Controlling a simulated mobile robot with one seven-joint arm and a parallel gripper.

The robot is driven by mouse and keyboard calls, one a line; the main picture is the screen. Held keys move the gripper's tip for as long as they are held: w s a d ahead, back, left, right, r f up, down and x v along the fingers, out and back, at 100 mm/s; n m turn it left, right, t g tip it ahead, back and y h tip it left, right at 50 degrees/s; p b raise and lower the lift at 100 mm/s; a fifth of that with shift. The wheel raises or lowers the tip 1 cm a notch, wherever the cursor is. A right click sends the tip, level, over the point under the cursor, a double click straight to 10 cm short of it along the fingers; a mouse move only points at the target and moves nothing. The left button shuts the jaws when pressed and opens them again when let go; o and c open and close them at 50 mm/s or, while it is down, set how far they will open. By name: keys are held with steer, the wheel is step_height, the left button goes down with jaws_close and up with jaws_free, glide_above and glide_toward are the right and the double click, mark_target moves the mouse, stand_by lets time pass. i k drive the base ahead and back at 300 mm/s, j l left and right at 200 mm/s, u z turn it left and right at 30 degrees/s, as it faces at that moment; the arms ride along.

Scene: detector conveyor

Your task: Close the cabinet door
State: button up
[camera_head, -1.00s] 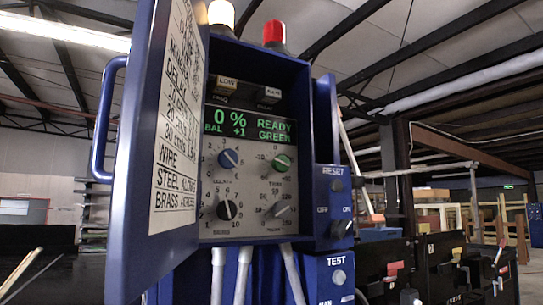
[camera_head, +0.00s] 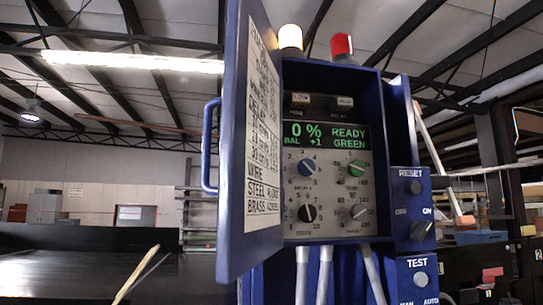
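The blue cabinet (camera_head: 376,85) stands right of centre, with a control panel (camera_head: 330,177) of knobs and a green-lit display inside. Its blue door (camera_head: 234,150) is hinged on the left side of the cabinet and stands wide open toward me. A white printed sheet (camera_head: 264,135) is on the door's inner face. A blue bar handle (camera_head: 209,147) is on the door's outer face, at the left. My gripper is not in view.
A white lamp (camera_head: 291,38) and a red lamp (camera_head: 342,45) top the cabinet. A switch box (camera_head: 411,210) with RESET and TEST buttons is at its right. Pale conduits (camera_head: 325,272) run below. A dark flat surface (camera_head: 80,272) spreads at the left, mostly clear.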

mark_target(249, 192)
steer(key=j+z, duration=0.35)
steer(key=j, duration=0.4)
steer(key=j+z, duration=0.35)
steer(key=j, duration=0.35)
steer(key=k, duration=0.05)
